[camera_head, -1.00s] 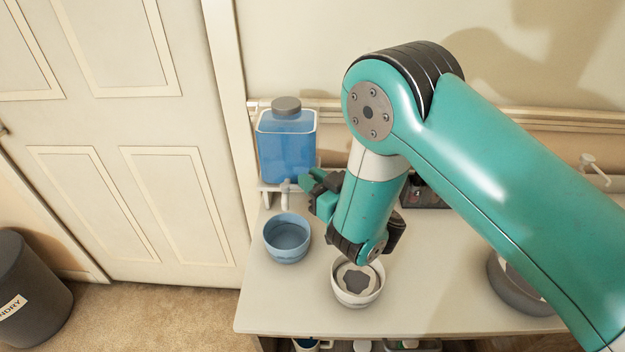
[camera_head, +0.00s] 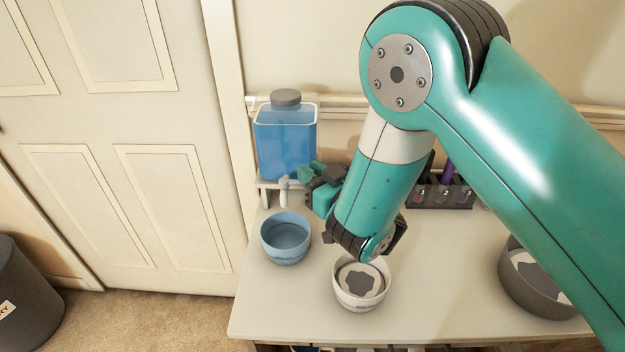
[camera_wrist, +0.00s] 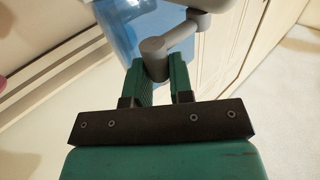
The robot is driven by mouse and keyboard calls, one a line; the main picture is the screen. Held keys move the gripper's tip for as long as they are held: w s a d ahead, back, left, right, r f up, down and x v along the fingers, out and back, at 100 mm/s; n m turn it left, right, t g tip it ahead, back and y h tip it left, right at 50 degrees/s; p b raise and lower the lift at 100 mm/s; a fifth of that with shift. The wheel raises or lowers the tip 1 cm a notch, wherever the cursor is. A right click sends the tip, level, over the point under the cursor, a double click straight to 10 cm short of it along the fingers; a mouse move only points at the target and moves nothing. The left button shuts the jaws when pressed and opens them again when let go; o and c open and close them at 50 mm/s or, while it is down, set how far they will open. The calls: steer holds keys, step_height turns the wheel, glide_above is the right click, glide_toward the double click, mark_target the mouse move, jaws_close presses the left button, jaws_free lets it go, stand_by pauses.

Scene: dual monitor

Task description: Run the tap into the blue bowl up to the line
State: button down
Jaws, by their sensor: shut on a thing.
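The blue bowl (camera_head: 286,252) stands upright on the table below the tap (camera_head: 284,190). The tap is at the foot of a tank of blue liquid (camera_head: 286,145) with a grey cap. My gripper (camera_head: 306,176) is just right of the tap. In the wrist view my gripper (camera_wrist: 167,75) is shut on the grey tap handle (camera_wrist: 155,58), a round knob on a bar. The tank also shows there, behind the handle (camera_wrist: 125,25).
A white bowl with dark contents (camera_head: 360,303) stands right of the blue bowl, under my arm. A dark grey bowl (camera_head: 515,285) is at the right. A dark rack numbered on its front (camera_head: 440,195) stands at the back. The front left tabletop is clear.

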steer(key=b, duration=0.2)
steer(key=shift+a+h+b, duration=0.1)
steer(key=shift+h+b, duration=0.2)
steer(key=shift+b, duration=0.1)
steer(key=b, duration=0.2)
steer(key=m+b, duration=0.1)
steer(key=b, duration=0.1)
steer(key=shift+s+a+f+t+h, duration=0.1)
steer(key=shift+s+f+t+h, duration=0.05)
steer(key=shift+s+t+h, duration=0.2)
steer(key=b, duration=0.4)
steer(key=shift+s+a+t+h, duration=0.1)
steer(key=shift+s+t+h, duration=0.05)
steer(key=shift+t+h, duration=0.1)
steer(key=h+b, duration=0.1)
steer(key=b, duration=0.2)
steer(key=s+m+h+b, duration=0.1)
steer(key=b, duration=0.3)
steer(key=m+t+h+b, duration=0.1)
steer(key=b, duration=0.3)
steer(key=shift+s+a+f, duration=0.15)
steer(key=shift+a+f, duration=0.05)
steer(key=shift+a, duration=0.05)
steer(key=shift+s+m+t+h+b, duration=0.1)
steer(key=shift+m+t+h+b, duration=0.3)
steer(key=shift+b, duration=0.4)
steer(key=shift+s+r+m+h+b, duration=0.15)
steer(key=shift+m+h+b, duration=0.3)
steer(key=shift+b, duration=0.35)
steer(key=shift+d, duration=0.1)
